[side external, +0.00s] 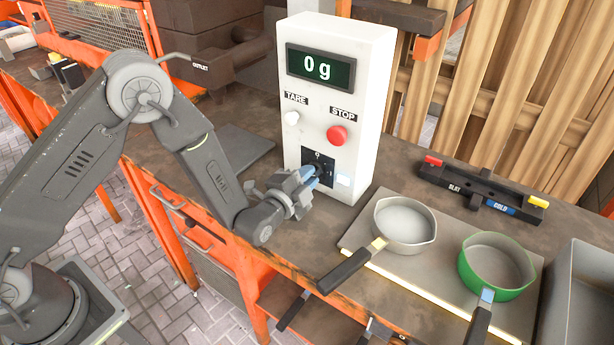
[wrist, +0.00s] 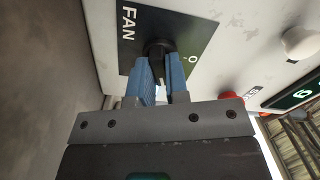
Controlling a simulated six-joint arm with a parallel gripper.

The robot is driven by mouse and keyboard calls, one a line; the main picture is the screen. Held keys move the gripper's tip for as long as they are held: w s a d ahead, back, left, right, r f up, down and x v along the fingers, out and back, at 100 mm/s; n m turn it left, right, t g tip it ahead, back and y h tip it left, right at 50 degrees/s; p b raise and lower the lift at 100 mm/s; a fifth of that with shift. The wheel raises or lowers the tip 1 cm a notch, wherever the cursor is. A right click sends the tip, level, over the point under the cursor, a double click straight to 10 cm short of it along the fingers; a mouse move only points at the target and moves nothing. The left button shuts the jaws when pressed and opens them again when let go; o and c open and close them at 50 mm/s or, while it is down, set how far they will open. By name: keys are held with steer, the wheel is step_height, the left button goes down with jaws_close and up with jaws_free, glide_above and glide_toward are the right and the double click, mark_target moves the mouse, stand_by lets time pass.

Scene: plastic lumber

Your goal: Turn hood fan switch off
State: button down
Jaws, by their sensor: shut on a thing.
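The fan switch is a black rotary knob (wrist: 158,48) on a black plate (wrist: 190,32) marked FAN, with an O mark beside the knob in the wrist view. The plate (side external: 318,162) sits low on the front of a white control box (side external: 370,95) in the side view. My gripper (wrist: 163,65) has its blue fingers on both sides of the knob, shut on it. In the side view my gripper (side external: 313,180) reaches the plate from the lower left and covers part of the knob. I cannot tell exactly which mark the knob points to.
Above the switch are a red STOP button (side external: 337,135), a white TARE button (side external: 292,118) and a display (side external: 320,68) reading 0 g. To the right are a grey pan (side external: 405,222), a green pan (side external: 497,265) and a black SLAT/COLD block (side external: 480,190).

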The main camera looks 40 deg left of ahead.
steer(key=shift+n, duration=1.5)
steer(key=c, duration=1.1)
jaws_free()
steer(key=s, duration=1.3)
steer(key=shift+s, duration=0.4)
steer(key=shift+d, duration=0.1)
